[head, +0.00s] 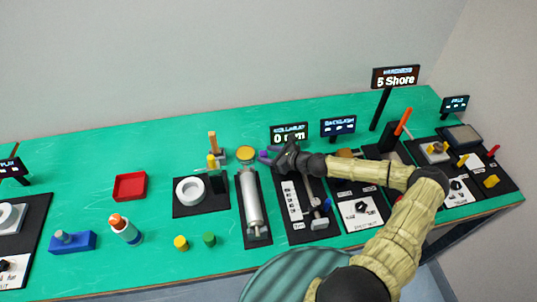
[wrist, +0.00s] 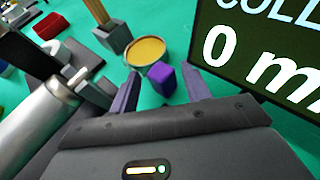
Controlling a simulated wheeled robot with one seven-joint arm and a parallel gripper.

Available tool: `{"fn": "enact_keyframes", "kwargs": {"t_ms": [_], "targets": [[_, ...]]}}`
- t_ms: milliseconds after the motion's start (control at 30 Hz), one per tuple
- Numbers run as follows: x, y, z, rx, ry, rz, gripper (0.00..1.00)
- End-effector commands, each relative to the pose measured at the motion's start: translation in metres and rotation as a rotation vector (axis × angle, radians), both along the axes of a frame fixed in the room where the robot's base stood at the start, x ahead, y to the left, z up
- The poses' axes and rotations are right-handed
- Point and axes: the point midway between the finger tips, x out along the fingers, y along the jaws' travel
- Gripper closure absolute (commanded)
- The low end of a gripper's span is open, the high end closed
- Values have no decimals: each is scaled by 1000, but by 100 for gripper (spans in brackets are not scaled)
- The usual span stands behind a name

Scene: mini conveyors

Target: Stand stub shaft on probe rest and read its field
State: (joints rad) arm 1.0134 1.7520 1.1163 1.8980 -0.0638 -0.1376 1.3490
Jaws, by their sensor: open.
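My gripper (head: 267,157) reaches in from the right over the middle of the green bench, fingers pointing left. In the wrist view its two fingers (wrist: 160,77) are open, with a small purple block (wrist: 163,78) showing between their tips and gaps on both sides. I cannot tell whether this block is the stub shaft. A yellow-topped round tin (wrist: 147,52) is just beyond it; it also shows in the head view (head: 246,153). A small display (head: 455,104) at the far right has text too small to read. I cannot pick out the probe rest with certainty.
A display reading "0 mm" (head: 290,134) stands close to my gripper. A silver cylinder (head: 252,202) lies in front. A red tray (head: 130,186), a glue bottle (head: 126,230) and a blue block (head: 72,242) are to the left.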

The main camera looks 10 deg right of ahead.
Motion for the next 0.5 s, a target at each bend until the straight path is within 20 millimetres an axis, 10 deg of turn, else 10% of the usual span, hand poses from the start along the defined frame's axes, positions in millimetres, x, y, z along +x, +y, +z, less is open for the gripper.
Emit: {"fn": "enact_keyframes", "kwargs": {"t_ms": [500], "targets": [[-56, -64, 32, -3, 0, -4, 52]]}}
